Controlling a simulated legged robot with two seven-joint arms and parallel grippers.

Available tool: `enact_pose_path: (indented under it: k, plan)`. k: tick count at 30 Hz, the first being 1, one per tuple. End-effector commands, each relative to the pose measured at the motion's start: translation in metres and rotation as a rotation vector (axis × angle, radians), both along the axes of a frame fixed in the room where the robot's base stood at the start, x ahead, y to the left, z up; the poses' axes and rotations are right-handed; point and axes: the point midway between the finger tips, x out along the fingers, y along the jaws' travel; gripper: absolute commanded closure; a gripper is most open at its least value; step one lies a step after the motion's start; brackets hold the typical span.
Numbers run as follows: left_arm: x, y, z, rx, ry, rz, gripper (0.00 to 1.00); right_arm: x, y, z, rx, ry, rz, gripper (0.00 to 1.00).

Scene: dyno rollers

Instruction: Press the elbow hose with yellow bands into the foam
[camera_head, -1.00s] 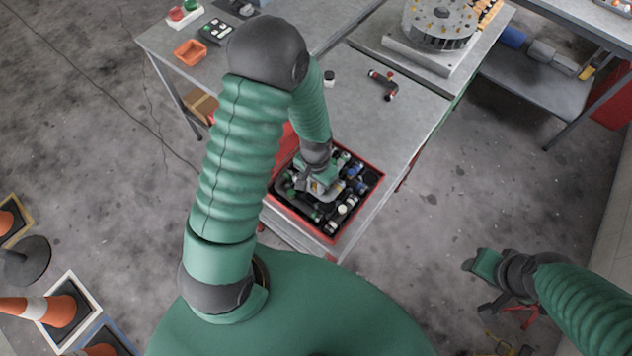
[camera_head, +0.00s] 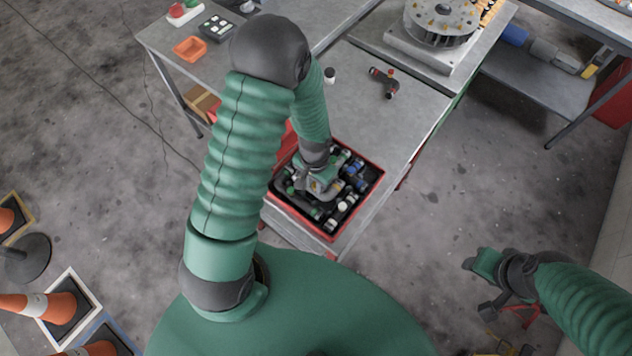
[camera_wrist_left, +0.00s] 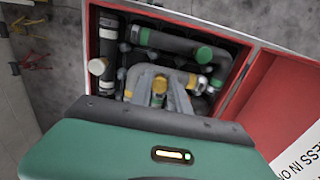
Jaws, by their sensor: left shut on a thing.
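My left gripper (camera_head: 322,185) reaches down into an open red case (camera_head: 290,229) lined with black foam. In the left wrist view, its grey fingers (camera_wrist_left: 158,88) are shut on the elbow hose with yellow bands (camera_wrist_left: 188,80). Yellow bands show at and beside the fingertips. The fingers hide much of the hose, and I cannot tell how deep it sits in the foam. A black elbow hose with green bands (camera_wrist_left: 175,42) lies beyond it. My right gripper (camera_head: 484,266) hangs over the floor at the right, away from the case; its jaw opening is unclear.
Several other banded hoses and fittings crowd the case around the gripper. The case's red lid (camera_wrist_left: 285,105) stands open beside it. The table between is clear.

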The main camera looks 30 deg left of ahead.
Motion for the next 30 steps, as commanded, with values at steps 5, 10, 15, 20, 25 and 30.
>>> enact_pose_path:
  k: [5, 10, 15, 20, 25, 30]
  plan:
    - [0.000, 0.000, 0.001, 0.000, -0.001, 0.000, 1.00, 0.000, 0.000, 0.000, 0.000, 0.000, 0.000, 0.53]
    - [0.000, 0.000, 0.000, 0.000, -0.001, 0.000, 1.00, 0.000, 0.000, 0.000, 0.000, 0.000, 0.000, 0.53]
    - [0.000, -0.001, -0.004, 0.000, 0.000, -0.001, 1.00, 0.000, 0.000, -0.002, 0.000, 0.000, 0.000, 0.53]
    - [0.001, -0.002, -0.008, 0.000, -0.001, -0.001, 1.00, 0.000, 0.000, -0.005, 0.000, 0.000, 0.000, 0.53]
    - [0.001, -0.002, -0.009, 0.000, -0.001, 0.000, 1.00, 0.000, 0.000, -0.005, 0.000, 0.000, 0.000, 0.53]
    - [0.000, -0.002, -0.013, 0.000, -0.001, 0.000, 1.00, 0.000, 0.000, -0.008, 0.000, 0.000, 0.000, 0.53]
